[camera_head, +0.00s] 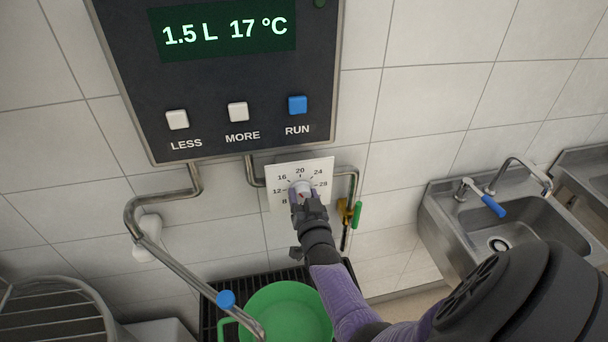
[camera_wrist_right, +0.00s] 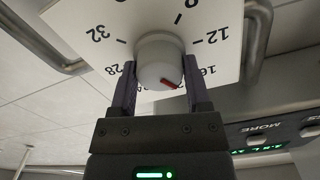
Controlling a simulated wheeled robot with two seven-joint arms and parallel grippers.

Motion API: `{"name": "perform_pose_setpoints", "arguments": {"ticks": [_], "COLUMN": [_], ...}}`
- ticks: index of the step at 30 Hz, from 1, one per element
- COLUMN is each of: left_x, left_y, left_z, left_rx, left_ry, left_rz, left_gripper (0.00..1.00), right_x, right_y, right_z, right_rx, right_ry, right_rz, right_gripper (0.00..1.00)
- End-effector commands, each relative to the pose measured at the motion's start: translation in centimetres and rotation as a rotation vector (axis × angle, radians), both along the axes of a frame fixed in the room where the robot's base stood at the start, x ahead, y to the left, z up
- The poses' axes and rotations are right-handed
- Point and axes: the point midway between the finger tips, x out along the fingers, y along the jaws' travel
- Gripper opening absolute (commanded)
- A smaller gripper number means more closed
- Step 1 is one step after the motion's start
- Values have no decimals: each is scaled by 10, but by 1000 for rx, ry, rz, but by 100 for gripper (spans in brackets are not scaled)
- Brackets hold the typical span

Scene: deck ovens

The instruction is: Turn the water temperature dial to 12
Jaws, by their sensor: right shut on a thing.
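The water temperature dial is a white plate (camera_head: 319,168) on the tiled wall, with numbers around a pale round knob (camera_head: 303,187). My right gripper (camera_head: 302,194) is in front of the plate and covers much of the knob. In the right wrist view, its two fingers (camera_wrist_right: 158,66) are shut on the sides of the knob (camera_wrist_right: 156,52). The knob's red pointer (camera_wrist_right: 169,84) lies in the span between 16 and 20, nearer 16 as the display's 17 °C also suggests. The display (camera_head: 224,32) reads 1.5 L and 17 °C. My left gripper is not in view.
A dark control panel with LESS (camera_head: 177,120), MORE (camera_head: 238,112) and blue RUN (camera_head: 297,105) buttons hangs above the dial. A metal pipe (camera_head: 180,262) runs at the left. A green bucket (camera_head: 287,300) stands below on a black grate. A steel sink (camera_head: 545,228) is at right.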

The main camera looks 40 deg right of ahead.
Motion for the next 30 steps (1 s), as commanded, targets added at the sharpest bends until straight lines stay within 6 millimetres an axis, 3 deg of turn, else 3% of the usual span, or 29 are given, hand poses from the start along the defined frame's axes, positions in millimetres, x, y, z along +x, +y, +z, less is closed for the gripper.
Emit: {"name": "perform_pose_setpoints", "arguments": {"ticks": [30], "left_x": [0], "left_y": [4], "left_z": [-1], "left_rx": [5], "left_ry": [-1], "left_rz": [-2], "left_gripper": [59], "right_x": [1], "right_y": [2], "right_z": [-2], "right_rx": [-776], "right_ry": [430], "right_rz": [1], "right_gripper": [2]}}
